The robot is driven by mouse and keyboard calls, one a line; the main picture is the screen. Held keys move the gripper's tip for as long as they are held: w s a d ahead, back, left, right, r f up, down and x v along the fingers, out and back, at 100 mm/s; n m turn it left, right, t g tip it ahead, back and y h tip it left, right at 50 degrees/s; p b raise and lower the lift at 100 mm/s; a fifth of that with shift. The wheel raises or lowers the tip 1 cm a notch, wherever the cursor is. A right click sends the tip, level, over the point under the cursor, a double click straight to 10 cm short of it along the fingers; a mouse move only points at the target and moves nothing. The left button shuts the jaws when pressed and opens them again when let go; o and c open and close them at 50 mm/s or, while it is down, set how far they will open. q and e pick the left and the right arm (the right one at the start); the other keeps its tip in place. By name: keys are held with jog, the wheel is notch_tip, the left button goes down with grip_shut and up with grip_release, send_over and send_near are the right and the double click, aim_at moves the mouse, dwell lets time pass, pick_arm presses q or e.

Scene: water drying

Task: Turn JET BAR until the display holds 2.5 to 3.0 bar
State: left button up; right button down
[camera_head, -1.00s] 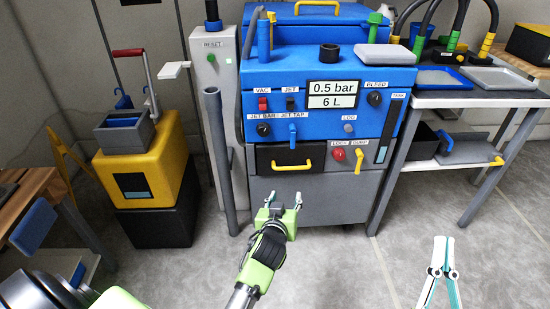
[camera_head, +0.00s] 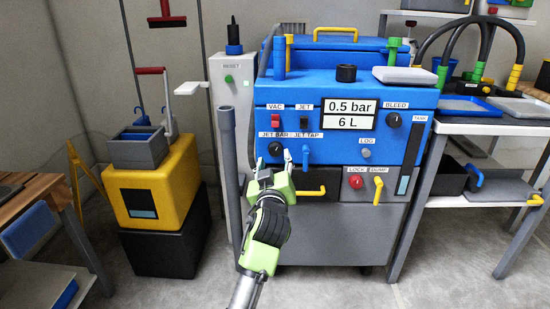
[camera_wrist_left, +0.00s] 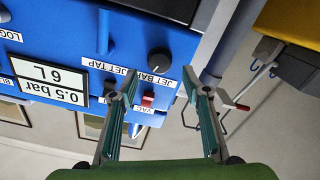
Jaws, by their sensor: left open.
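The JET BAR knob (camera_head: 275,149) is a round black knob at the lower left of the blue panel (camera_head: 440,100). It also shows in the left wrist view (camera_wrist_left: 159,61), beyond the fingertips. The display (camera_head: 349,113) reads 0.5 bar and 6 L. My left gripper (camera_head: 271,161) is in front of the panel, just below the JET BAR knob in the head view. In the left wrist view its two fingers (camera_wrist_left: 158,82) are apart with nothing between them. My right gripper does not show in the head view now.
The blue JET TAP lever (camera_head: 306,155) is just right of the knob. A grey upright pipe (camera_head: 228,165) stands left of the machine. A yellow handle (camera_head: 310,192), the red LOCK knob (camera_head: 356,181) and the yellow DUMP lever (camera_head: 378,189) are below the panel.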

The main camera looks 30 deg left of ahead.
aim_at(275, 152)
pick_arm(q)
jog(key=b+x, duration=0.1)
jog(key=x, duration=0.4)
jog(key=shift+w, duration=0.15)
jog(key=c, duration=1.1)
